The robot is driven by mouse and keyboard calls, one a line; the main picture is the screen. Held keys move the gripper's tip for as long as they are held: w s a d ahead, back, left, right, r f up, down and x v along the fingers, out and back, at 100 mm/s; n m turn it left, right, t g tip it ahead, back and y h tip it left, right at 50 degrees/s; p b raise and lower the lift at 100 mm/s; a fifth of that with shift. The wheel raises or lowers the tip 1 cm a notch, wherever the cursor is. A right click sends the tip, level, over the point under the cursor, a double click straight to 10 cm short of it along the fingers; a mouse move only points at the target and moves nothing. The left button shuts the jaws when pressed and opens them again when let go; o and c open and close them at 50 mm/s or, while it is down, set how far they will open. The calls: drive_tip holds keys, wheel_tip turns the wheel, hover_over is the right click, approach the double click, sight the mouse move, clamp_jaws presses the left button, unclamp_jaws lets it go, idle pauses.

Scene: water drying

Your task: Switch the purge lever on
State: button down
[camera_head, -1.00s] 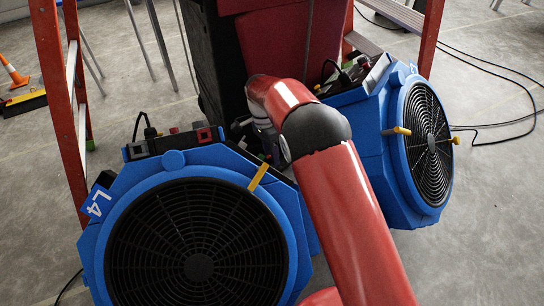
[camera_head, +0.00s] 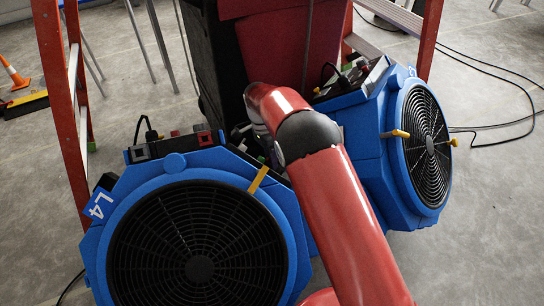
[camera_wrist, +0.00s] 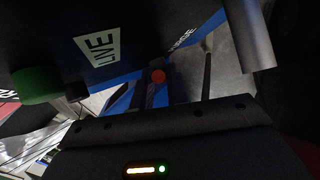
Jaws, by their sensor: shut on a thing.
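In the wrist view a dark panel carries a "LIVE" label and a partly hidden label ending in "URGE". A short dark lever with a round red end (camera_wrist: 158,76) shows below that label, in line with the middle of my gripper (camera_wrist: 158,92); I take it for the purge lever. My gripper is shut on it, though the fingers are dark and hard to make out. In the head view my red arm reaches between two blue blowers, the left one (camera_head: 90,240) and the right one (camera_head: 370,150), and hides the gripper's tips.
A green round part (camera_wrist: 36,85) and a grey metal cylinder (camera_wrist: 249,40) flank the gripper in the wrist view. A dark red ladder leg (camera_head: 62,110) stands at left. Black cables (camera_head: 500,140) lie on the floor at right. A cone (camera_head: 14,74) stands far left.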

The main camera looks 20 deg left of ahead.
drive_tip(key=shift+w+a+f+m+h+p, duration=0.1)
drive_tip(key=shift+w+a+m+h+p, duration=0.2)
drive_tip(key=shift+m+h+p, duration=0.25)
drive_tip(key=c, duration=1.5)
unclamp_jaws()
drive_tip(key=shift+g, duration=0.3)
drive_tip(key=shift+o, duration=0.2)
drive_tip(key=v, duration=0.7)
drive_tip(key=shift+a+r, duration=0.2)
drive_tip(key=shift+r, duration=0.1)
